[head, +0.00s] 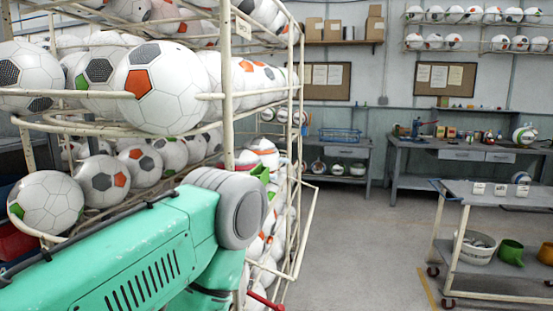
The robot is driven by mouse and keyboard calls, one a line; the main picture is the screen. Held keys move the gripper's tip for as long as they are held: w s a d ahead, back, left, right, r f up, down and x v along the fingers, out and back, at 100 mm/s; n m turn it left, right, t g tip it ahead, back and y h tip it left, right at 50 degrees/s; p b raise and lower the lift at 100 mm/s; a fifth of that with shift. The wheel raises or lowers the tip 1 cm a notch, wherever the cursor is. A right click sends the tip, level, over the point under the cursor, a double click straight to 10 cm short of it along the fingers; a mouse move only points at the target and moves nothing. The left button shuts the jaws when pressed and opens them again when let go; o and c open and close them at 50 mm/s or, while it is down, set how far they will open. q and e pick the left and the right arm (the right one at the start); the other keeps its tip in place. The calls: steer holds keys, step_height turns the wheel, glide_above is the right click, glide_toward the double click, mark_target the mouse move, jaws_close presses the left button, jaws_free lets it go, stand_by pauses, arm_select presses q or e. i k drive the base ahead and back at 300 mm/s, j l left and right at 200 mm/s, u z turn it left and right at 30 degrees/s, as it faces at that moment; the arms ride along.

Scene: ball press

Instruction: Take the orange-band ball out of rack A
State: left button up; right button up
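A cream tube-frame rack (228,90) stands at the left, loaded with white balls on several tiers. A small tag (243,28) is on its post; I cannot read it clearly. The nearest ball (185,85) has orange and dark patches and rests on an upper tier. A ball (264,150) behind the post shows reddish-orange markings. I cannot tell whether they form a band, so the orange-band ball is not clearly identified. My teal arm link (130,260) with a grey joint crosses the lower left in front of the rack, hiding its lower part. Neither gripper shows.
Workbenches (440,145) line the back wall, with more balls on wall racks (475,28). The grey floor (365,250) between rack and cart is clear.

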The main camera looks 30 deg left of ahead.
mark_target(268, 152)
steer(key=i+l, duration=0.15)
steer(key=i, duration=0.35)
steer(key=i+l+u, duration=0.1)
steer(key=i, duration=0.4)
steer(key=i+l, duration=0.2)
steer(key=i, duration=0.3)
steer(key=i+l+u, duration=0.1)
steer(key=i, duration=0.4)
